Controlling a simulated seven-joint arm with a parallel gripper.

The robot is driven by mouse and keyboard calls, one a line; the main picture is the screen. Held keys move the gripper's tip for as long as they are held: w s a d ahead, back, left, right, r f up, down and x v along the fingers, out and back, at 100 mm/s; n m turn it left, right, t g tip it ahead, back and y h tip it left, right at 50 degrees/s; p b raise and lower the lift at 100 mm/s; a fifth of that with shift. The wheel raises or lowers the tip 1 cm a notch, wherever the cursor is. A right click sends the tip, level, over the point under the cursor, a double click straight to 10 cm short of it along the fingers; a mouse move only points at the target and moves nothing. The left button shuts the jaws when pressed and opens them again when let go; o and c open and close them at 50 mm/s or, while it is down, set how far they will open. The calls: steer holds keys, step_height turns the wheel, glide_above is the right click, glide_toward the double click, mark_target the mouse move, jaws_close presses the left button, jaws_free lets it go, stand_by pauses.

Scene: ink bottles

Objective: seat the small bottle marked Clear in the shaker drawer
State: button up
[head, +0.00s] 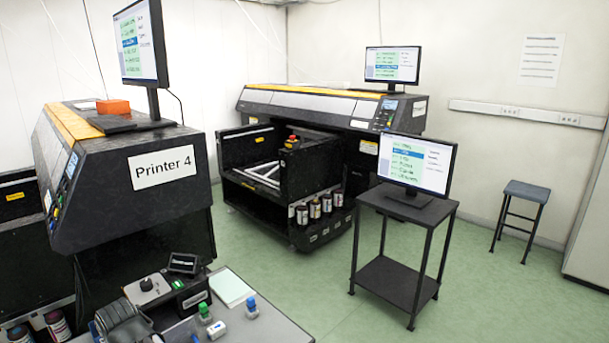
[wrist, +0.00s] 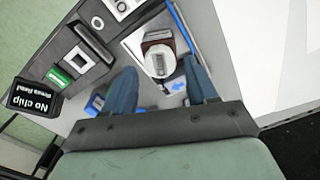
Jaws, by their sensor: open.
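My gripper (wrist: 158,66) is open in the wrist view, its two blue-grey fingers pointing at the bench. A bottle with a pale round top and dark red side (wrist: 158,57) lies between or just beyond the fingertips; contact cannot be told. In the head view, a small green-capped bottle (head: 204,314), a blue-capped bottle (head: 251,308) and a white bottle lying down (head: 217,330) are on the bench. No marking Clear is readable, so I cannot tell which bottle it is. I cannot make out the shaker drawer for certain.
In the head view, a box with a black knob (head: 147,285) and a pale sheet (head: 231,287) are on the bench (head: 268,326).

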steer(key=shift+f, duration=3.35)
stand_by(2.4)
steer(key=shift+r, duration=0.1)
steer(key=shift+c, duration=0.2)
stand_by(0.5)
steer(key=c, duration=0.4)
steer(key=shift+c, duration=0.6)
